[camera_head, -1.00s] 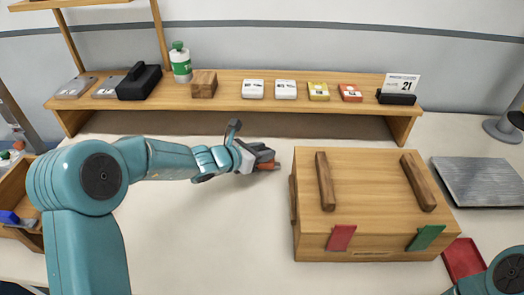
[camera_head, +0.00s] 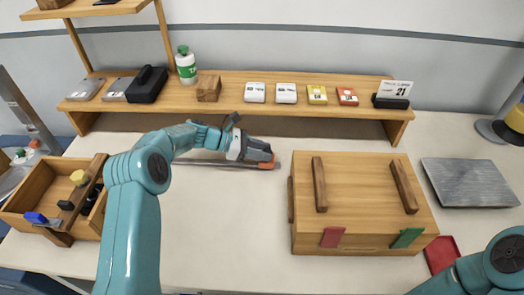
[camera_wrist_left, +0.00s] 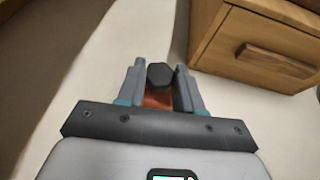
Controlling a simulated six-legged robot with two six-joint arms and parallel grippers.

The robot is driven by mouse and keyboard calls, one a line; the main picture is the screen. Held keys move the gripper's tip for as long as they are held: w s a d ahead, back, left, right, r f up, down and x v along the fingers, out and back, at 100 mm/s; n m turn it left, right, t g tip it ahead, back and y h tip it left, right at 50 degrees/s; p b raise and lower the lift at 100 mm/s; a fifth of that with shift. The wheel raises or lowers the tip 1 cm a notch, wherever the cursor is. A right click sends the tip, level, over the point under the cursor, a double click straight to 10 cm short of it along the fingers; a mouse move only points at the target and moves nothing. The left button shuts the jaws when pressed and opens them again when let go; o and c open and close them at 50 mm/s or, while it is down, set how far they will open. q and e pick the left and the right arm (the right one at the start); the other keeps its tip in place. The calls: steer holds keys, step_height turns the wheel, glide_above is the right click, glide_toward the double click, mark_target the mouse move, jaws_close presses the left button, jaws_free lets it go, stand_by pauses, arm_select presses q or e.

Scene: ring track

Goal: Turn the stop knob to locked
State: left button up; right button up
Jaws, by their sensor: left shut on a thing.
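My left gripper (camera_head: 265,160) is above the table, left of the closed wooden box (camera_head: 372,185). It is shut on an orange-red piece with a dark, many-sided end; in the left wrist view this dark-ended piece (camera_wrist_left: 160,76) sits between the fingers. I cannot tell whether it is the stop knob. A wooden tray (camera_head: 20,203) at the left carries a yellow knob (camera_head: 78,177), a black knob (camera_head: 66,205) and a blue piece (camera_head: 36,217); none is legibly labelled. My right gripper is out of view.
A long shelf (camera_head: 230,103) spans the back with a bottle (camera_head: 186,65), a wooden block (camera_head: 208,88) and small cards. A grey plate (camera_head: 470,183) and a red tray (camera_head: 442,254) lie to the right. The table's front middle is clear.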

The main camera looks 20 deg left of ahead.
arm_select(q)
steer(key=shift+w+f+m+g+h+b, duration=0.15)
steer(key=shift+m+g+h+b, duration=0.15)
steer(key=shift+m+g+b, duration=1)
steer(key=shift+r, duration=0.2)
steer(key=o, duration=1)
steer(key=shift+d, duration=0.1)
steer(key=shift+o, duration=0.2)
steer(key=shift+r, duration=0.1)
step_height(320, 180, up, 20)
steer(key=p, duration=1.1)
steer(key=shift+p, duration=0.4)
